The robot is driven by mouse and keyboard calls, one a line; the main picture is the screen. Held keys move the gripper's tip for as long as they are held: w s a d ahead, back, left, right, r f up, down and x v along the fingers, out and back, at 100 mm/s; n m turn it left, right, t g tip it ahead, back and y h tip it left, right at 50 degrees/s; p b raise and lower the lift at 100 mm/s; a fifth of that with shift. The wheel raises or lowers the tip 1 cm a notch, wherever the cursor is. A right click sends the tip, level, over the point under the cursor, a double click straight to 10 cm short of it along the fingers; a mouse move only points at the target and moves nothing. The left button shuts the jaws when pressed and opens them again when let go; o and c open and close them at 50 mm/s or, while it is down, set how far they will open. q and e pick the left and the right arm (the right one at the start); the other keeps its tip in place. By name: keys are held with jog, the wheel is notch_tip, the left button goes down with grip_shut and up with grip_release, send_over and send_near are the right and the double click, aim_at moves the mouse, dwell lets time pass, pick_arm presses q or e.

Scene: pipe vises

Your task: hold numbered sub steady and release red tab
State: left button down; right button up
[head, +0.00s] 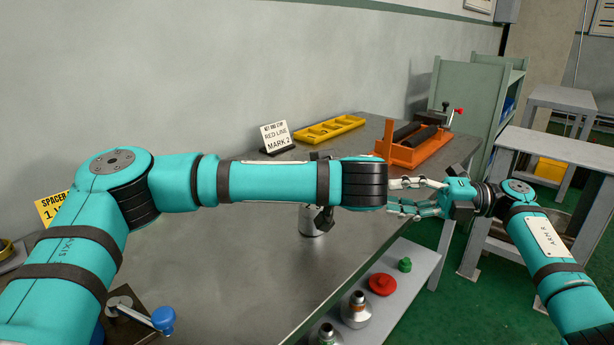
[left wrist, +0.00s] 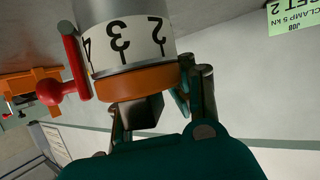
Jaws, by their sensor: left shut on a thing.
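The numbered sub (left wrist: 118,38) shows in the left wrist view as a grey cylinder with a white band marked 2, 3 and 4 and an orange ring at one end. The red tab (left wrist: 76,68), a bar with a round knob, is at its left side. My left gripper (left wrist: 157,86) is shut on the sub at the orange ring, one finger on each side. In the head view, my left forearm hides most of this gripper; part of a silver cylinder (head: 309,222) shows below it. My right gripper (head: 392,196) is open and empty, right of my left wrist.
On the grey bench (head: 230,260) are a yellow tray (head: 330,129), a sign (head: 276,137) and an orange vise (head: 405,153) with dark pipes. A lower shelf holds a red part (head: 383,284) and a green part (head: 405,264). A blue-knobbed lever (head: 163,318) is front left.

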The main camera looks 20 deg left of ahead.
jog(key=w+r+t+y, duration=0.1)
jog(key=r, duration=0.1)
jog(key=w+r+m+t+y, duration=0.1)
jog(key=r, duration=0.2)
jog(key=w+r+m+t+y, duration=0.1)
jog(key=r, duration=0.1)
jog(key=shift+w+a+r+y, duration=0.15)
jog(key=shift+w+r+y, duration=0.05)
jog(key=shift+w+y, duration=0.15)
grip_shut()
jog(key=w+d+r+m+t+h, duration=0.5)
jog(key=w+r+m+t, duration=0.15)
jog(key=m+t, duration=0.6)
jog(key=w+d+r+m+t+h, duration=0.5)
jog(key=w+d+r+m+t, duration=0.15)
jog(key=m+t, duration=0.6)
jog(key=s+a+f+m+g+h, duration=0.1)
jog(key=a+f+m+g+h, duration=0.1)
jog(key=a+f+m+g, duration=0.45)
jog(key=s+a+f+n+g+y, duration=0.1)
jog(key=s+a+f+n+g, duration=0.1)
jog(key=s+g, duration=0.5)
jog(key=s+a+f+n+g+y, duration=0.2)
jog(key=s+a+f+g, duration=0.2)
jog(key=s+g, duration=0.3)
jog(key=s+f, duration=0.1)
jog(key=s, duration=0.3)
jog(key=shift+a+f+g, duration=0.15)
jog(key=shift+a+g, duration=0.05)
jog(key=shift+g, duration=0.15)
